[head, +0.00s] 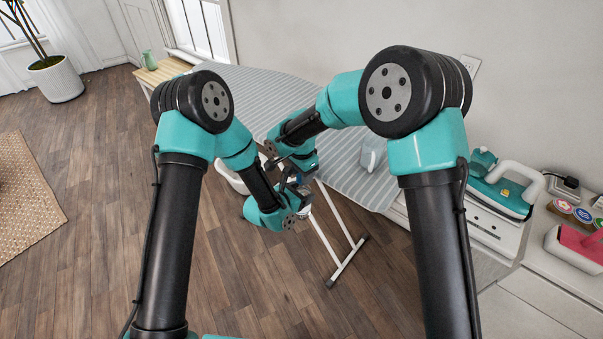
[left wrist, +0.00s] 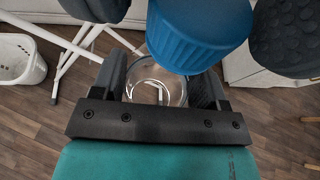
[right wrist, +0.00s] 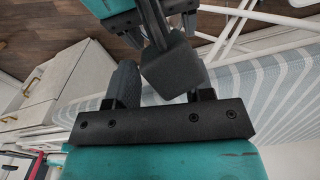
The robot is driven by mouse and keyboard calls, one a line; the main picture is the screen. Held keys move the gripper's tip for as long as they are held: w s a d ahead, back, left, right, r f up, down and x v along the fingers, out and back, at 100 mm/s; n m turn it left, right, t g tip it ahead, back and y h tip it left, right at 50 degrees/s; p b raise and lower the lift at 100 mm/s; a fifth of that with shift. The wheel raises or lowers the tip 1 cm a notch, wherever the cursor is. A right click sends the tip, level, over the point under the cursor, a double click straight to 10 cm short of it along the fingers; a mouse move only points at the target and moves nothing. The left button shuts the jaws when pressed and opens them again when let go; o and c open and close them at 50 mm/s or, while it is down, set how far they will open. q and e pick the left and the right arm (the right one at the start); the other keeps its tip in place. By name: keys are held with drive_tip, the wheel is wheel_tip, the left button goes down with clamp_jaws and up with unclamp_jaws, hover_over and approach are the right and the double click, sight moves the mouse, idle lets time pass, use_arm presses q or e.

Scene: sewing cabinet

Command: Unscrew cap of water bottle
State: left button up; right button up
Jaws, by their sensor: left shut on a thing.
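The water bottle shows in the left wrist view as a clear body (left wrist: 155,85) with a ridged blue cap (left wrist: 200,38) on top. My left gripper (left wrist: 160,78) is shut on the clear body, one finger on each side, below the cap. Two dark textured pads of my right gripper (right wrist: 160,72) flank the cap in the left wrist view, with a gap at its left side, so that gripper looks open. In the head view my arms mostly hide the bottle.
A striped ironing board (head: 255,90) on white legs stands just beyond my grippers, with a clear container (head: 373,155) on it. A white basket (left wrist: 20,60) sits on the floor. An iron (head: 505,190) is on the right. The wooden floor at left is open.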

drive_tip(key=shift+o, duration=0.8)
drive_tip(key=shift+r, duration=2.25)
drive_tip(key=shift+c, duration=0.3)
drive_tip(key=shift+r+m, duration=0.65)
drive_tip(key=shift+m, duration=0.55)
wheel_tip(320, 180, up, 2)
drive_tip(key=m, duration=0.4)
drive_tip(key=shift+r, duration=0.1)
